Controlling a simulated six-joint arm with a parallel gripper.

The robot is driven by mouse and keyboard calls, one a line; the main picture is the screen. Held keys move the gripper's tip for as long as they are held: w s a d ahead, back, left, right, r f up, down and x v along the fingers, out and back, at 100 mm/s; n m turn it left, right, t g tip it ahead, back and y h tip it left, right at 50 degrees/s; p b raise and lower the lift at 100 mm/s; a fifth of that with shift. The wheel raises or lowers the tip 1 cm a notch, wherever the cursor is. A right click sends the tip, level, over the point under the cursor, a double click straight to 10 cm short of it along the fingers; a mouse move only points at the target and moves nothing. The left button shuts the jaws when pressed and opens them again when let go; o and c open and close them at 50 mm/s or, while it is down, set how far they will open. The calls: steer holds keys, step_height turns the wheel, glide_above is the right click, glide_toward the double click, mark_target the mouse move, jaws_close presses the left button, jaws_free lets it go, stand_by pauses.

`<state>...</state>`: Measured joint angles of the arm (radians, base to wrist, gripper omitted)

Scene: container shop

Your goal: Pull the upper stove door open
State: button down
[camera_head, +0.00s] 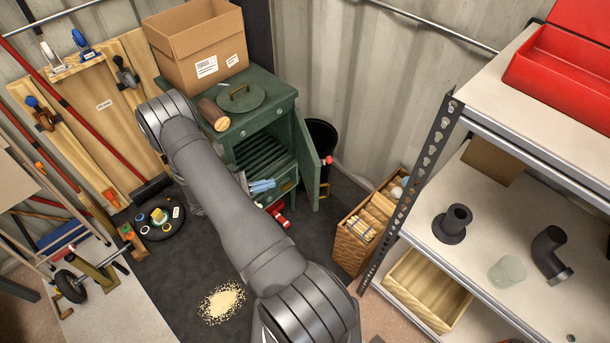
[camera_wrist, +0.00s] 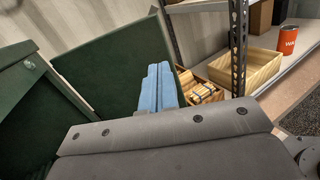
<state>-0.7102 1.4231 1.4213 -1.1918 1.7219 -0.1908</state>
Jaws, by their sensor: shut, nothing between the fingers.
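The green stove (camera_head: 262,105) stands at the back, with a round lid on its top. Its upper door (camera_head: 307,160) is swung open to the right, showing the slatted grate (camera_head: 265,155) inside. A red knob (camera_head: 328,160) is on the door's outer edge. My gripper (camera_head: 264,186) has its blue fingers together and empty, in front of the opening and left of the door. In the wrist view, the shut blue fingers (camera_wrist: 158,88) overlap the dark green door panel (camera_wrist: 112,72). Whether they touch it I cannot tell. The stove body (camera_wrist: 35,115) is at the left.
A cardboard box (camera_head: 198,42) and a log (camera_head: 213,114) sit on the stove. A black bin (camera_head: 321,137) is behind the door. Floor with spilled pellets (camera_head: 222,302) is in front.

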mark_target(315, 174)
steer(key=shift+n+g, duration=0.3)
steer(key=x, duration=1.2)
steer(key=shift+w+d+r, duration=0.1)
steer(key=shift+d+r, duration=0.05)
steer(key=shift+d, duration=0.1)
steer(key=shift+d, duration=0.15)
steer(key=w+d+n+t+y, duration=0.1)
steer(key=w+d+t, duration=0.3)
steer(key=d, duration=0.9)
steer(key=shift+w+d+n+y, duration=0.2)
steer(key=shift+w+n+y, duration=0.2)
steer(key=shift+w+n, duration=0.45)
steer(key=shift+s, duration=0.15)
steer(key=s+a, duration=1)
